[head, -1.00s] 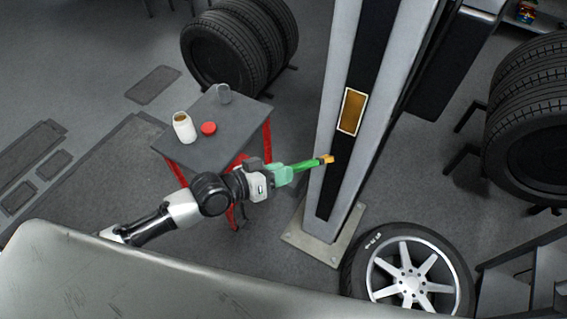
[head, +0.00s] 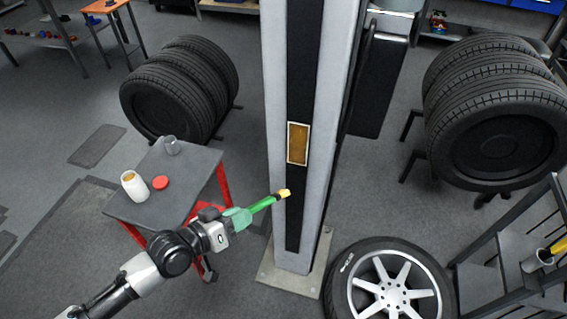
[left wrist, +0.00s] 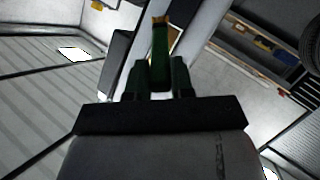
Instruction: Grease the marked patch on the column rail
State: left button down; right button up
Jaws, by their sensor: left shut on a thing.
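The marked patch (head: 298,143) is a brown-gold rectangle with a pale border on the dark rail (head: 302,85) of the grey column. My left gripper (head: 240,217) is shut on a green brush (head: 264,203) with a yellow-orange tip. The tip appears below the patch, over the left edge of the dark rail; I cannot tell whether it touches. In the left wrist view the brush (left wrist: 160,55) points up between the fingers. A white jar (head: 134,187) with brown contents stands open on the small table, beside a red lid (head: 160,182). My right gripper is out of view.
The small table (head: 185,190) with red legs also bears a grey cup (head: 171,146). Tyres stand on racks left (head: 185,88) and right (head: 495,125) of the column. A wheel (head: 390,285) lies by the column's base plate (head: 285,275). Dark steps (head: 505,250) stand at right.

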pick_arm(q)
jog(key=shift+w, duration=0.1)
jog(key=w+d+b, duration=0.2)
jog(key=w+b, duration=0.1)
jog(key=w, duration=0.4)
jog(key=shift+d, duration=0.2)
jog(key=shift+w+d+b, duration=0.2)
jog(key=shift+w+b, duration=0.25)
jog(key=shift+w, duration=0.25)
dwell(0.7)
jog(key=shift+r, duration=0.1)
jog(key=shift+r+p, duration=6.85)
jog(key=shift+r, duration=0.5)
notch_tip(320, 180, down, 15)
jog(key=b, duration=1.2)
jog(key=shift+r, duration=0.1)
